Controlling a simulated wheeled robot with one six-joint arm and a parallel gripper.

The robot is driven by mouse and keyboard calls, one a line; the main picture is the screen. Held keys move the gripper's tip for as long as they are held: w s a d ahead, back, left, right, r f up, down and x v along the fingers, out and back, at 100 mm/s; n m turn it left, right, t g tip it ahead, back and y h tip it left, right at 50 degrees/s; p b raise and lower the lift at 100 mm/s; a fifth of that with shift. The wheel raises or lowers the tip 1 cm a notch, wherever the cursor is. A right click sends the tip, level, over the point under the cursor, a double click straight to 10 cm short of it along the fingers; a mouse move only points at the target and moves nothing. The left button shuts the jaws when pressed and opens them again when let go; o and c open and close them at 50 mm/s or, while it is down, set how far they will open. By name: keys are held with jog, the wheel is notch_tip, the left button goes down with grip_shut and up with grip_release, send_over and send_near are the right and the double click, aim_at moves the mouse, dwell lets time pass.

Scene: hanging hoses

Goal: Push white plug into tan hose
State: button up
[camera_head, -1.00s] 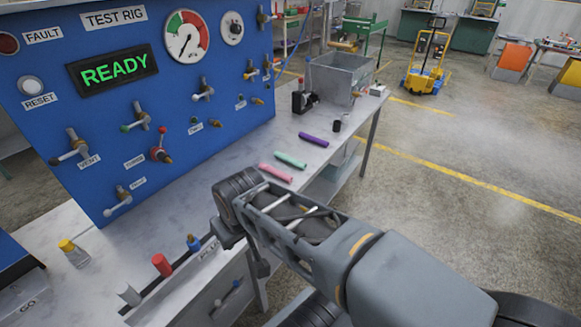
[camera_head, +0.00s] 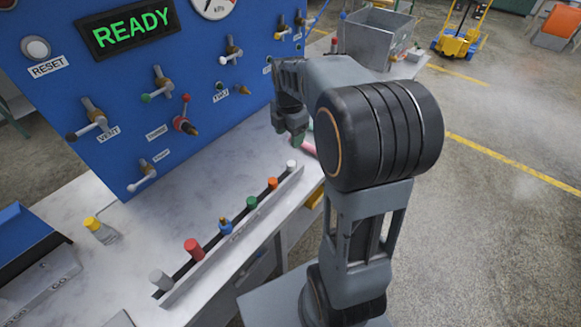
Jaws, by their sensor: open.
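My gripper (camera_head: 290,132) is open and points down just above and behind this plug in the picture. A gap shows between the fingertips and the plug's top. I cannot make out a tan hose.
The rack also holds orange (camera_head: 272,183), green (camera_head: 252,203), blue (camera_head: 225,226), red (camera_head: 193,248) and grey (camera_head: 160,280) plugs. The blue test panel (camera_head: 130,110) with jutting valves stands behind. A yellow-capped bottle (camera_head: 100,230) and grey bin (camera_head: 372,38) stand on the bench.

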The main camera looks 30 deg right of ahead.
jog(key=w+f+n, duration=0.1)
jog(key=n, duration=0.1)
send_over(291, 163)
notch_tip(291, 163, down, 8)
jog(key=shift+a+f, duration=0.1)
jog(key=shift+f+p, duration=0.4)
jog(key=shift+f, duration=2.35)
jog(key=c, duration=1)
